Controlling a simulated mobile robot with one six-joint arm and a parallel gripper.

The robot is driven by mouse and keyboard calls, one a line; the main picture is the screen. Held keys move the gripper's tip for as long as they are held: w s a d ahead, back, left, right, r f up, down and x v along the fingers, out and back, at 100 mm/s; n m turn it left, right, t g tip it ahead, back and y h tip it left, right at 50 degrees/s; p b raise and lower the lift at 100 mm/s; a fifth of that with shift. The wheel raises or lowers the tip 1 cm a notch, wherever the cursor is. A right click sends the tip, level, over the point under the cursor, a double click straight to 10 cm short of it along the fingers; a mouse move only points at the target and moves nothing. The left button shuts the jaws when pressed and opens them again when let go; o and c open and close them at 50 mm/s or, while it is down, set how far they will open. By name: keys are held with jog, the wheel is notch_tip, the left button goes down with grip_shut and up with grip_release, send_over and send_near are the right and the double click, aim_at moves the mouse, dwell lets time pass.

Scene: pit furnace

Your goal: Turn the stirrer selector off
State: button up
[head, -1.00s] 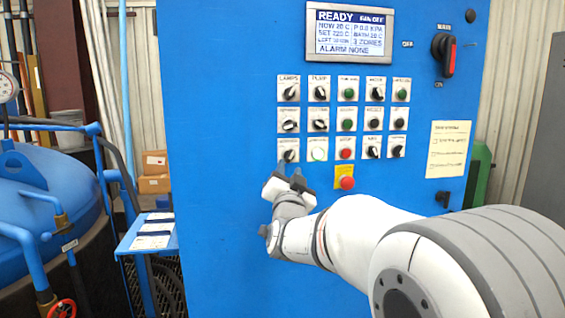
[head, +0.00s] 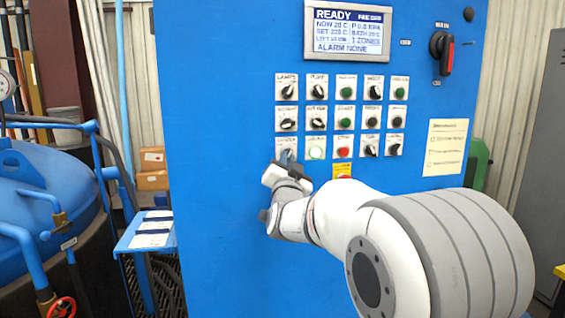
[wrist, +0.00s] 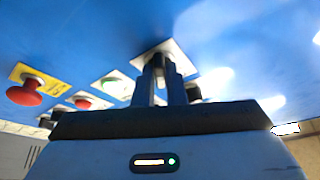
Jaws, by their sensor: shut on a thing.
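The selector (head: 286,143) at the lower left of the switch grid has a small white plate; its label is too blurred to read. My gripper (head: 287,160) reaches up to it from below, and its fingers cover most of the knob. In the wrist view my gripper (wrist: 162,72) is shut on the selector's dark knob, in front of the white plate (wrist: 180,54). The knob's pointing direction is hidden between the fingers.
Right of the selector are a lit white-green button (head: 316,153) and a red button (head: 344,152). A red mushroom button (wrist: 25,92) on a yellow plate is close below them. The display (head: 348,33) reads READY. A blue tank (head: 45,200) stands at left.

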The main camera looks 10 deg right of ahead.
jog(key=shift+a, duration=0.15)
grip_shut()
jog(key=n+y+b, duration=0.2)
jog(key=n+b, duration=0.2)
jog(key=n+y+b, duration=0.2)
jog(key=n+b, duration=0.2)
jog(key=d+n+t+y+b, duration=0.1)
jog(key=n+y+b, duration=0.1)
jog(key=n+b, duration=0.2)
jog(key=shift+d+n+y, duration=0.1)
jog(key=shift+n+y, duration=0.2)
jog(key=shift+d+r+n+g+y, duration=0.1)
jog(key=shift+r+n+g+y, duration=0.1)
jog(key=shift+n+y, duration=0.75)
jog(key=shift+r+n+g+y, duration=0.1)
jog(key=shift+n+g+y, duration=0.2)
jog(key=shift+n, duration=1.25)
